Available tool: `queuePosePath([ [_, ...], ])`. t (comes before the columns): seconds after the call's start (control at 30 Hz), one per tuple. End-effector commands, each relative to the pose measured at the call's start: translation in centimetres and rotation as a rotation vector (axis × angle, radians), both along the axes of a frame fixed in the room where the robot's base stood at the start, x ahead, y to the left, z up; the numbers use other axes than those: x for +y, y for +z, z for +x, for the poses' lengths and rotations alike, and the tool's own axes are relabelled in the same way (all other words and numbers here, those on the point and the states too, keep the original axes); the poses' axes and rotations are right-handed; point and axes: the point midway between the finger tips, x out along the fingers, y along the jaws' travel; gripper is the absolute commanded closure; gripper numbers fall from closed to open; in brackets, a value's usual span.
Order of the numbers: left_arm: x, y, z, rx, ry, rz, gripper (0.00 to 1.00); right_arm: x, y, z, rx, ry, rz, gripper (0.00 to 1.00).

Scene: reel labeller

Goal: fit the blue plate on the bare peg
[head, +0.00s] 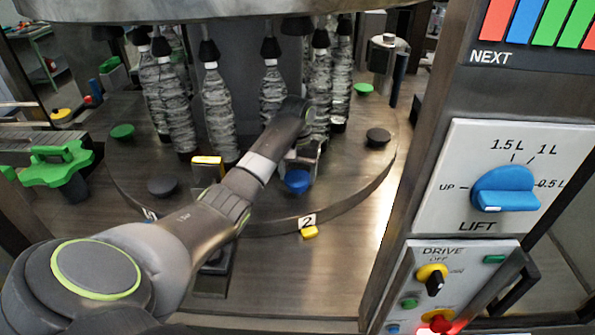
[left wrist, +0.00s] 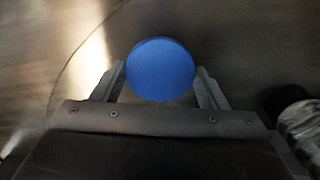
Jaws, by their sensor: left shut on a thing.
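The blue plate (head: 298,182) is a small round disc held at the end of my left arm, over the front part of the round steel table (head: 235,190). My left gripper (head: 303,166) is shut on it. In the left wrist view the blue plate (left wrist: 160,68) sits between the two fingers of my left gripper (left wrist: 160,82), its round face toward the camera. I cannot make out a bare peg in either view. I cannot tell whether the plate touches anything below it. My right gripper is not in view.
Several wrapped bottles (head: 219,112) hang over the table behind my arm. Dark discs (head: 162,185) (head: 378,138) and green discs (head: 122,131) (head: 363,88) stand around the table. A number 2 tag (head: 307,221) is at its front edge. A control panel (head: 520,180) stands at right.

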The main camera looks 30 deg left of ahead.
Motion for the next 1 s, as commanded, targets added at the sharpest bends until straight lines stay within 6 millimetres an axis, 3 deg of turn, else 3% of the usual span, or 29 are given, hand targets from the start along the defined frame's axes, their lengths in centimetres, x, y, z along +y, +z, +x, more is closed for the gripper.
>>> queuePosePath([
  [0.67,0.0,-2.7,0.0,0.001,0.000,0.000,0.57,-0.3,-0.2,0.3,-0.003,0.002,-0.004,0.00],
  [0.97,0.0,-2.9,0.0,0.000,0.000,0.000,0.57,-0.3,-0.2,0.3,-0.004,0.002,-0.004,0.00],
  [1.0,0.0,-2.9,0.0,0.000,0.000,0.000,0.29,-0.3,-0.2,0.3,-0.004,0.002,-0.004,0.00],
])
